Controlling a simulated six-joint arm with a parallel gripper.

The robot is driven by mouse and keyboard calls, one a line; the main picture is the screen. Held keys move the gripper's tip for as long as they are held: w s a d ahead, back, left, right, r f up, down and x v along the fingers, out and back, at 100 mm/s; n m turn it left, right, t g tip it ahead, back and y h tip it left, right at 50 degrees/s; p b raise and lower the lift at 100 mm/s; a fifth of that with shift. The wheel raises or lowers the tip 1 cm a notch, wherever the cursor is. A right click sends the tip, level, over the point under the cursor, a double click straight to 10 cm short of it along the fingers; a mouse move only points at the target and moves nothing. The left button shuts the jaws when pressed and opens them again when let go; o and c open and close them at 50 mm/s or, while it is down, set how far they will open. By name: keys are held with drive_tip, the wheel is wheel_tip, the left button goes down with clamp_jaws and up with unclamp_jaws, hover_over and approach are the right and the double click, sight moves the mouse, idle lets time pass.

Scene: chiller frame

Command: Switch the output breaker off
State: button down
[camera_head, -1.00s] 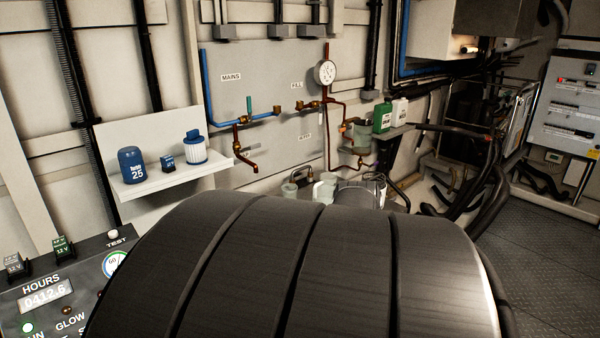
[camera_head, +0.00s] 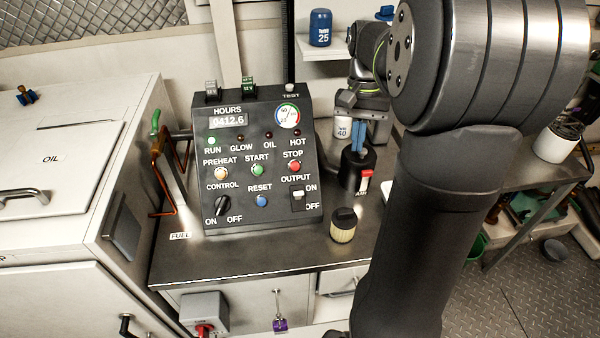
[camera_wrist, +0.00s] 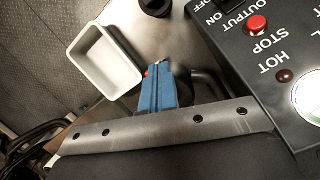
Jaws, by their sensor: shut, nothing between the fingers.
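The output breaker (camera_head: 298,196) is a small black switch with a white lever at the lower right of the dark control panel (camera_head: 262,160). ON is printed beside its top and OFF beside its bottom; the lever appears near the ON end. In the wrist view, the OUTPUT lettering and part of the breaker (camera_wrist: 232,4) show at the top edge, cut off. My gripper (camera_head: 357,140) has blue fingers, shut and empty, pointing down to the right of the panel, apart from the breaker. The fingers also show in the wrist view (camera_wrist: 158,90).
A black cylinder with a red tag (camera_head: 356,170) stands beneath or behind my fingers. A black-capped filter (camera_head: 343,225) stands on the bench front. A white tray (camera_wrist: 92,62) shows in the wrist view. Bare steel bench (camera_head: 270,255) lies before the panel.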

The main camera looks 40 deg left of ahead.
sight(297, 176)
drive_tip(key=s+a+n, duration=0.1)
drive_tip(key=s+a, duration=0.1)
drive_tip(key=a, duration=0.2)
drive_tip(key=s+a+n+h, duration=0.1)
drive_tip(key=s+a+n, duration=0.1)
drive_tip(key=s+a, duration=0.1)
drive_tip(key=s+a+n, duration=0.1)
drive_tip(key=s+a, duration=0.1)
drive_tip(key=a, duration=0.3)
drive_tip(key=shift+s+a+f+n+g+h, duration=0.1)
drive_tip(key=shift+s+n+g+h, duration=0.1)
drive_tip(key=shift+n+g+h, duration=0.15)
drive_tip(key=x, duration=1)
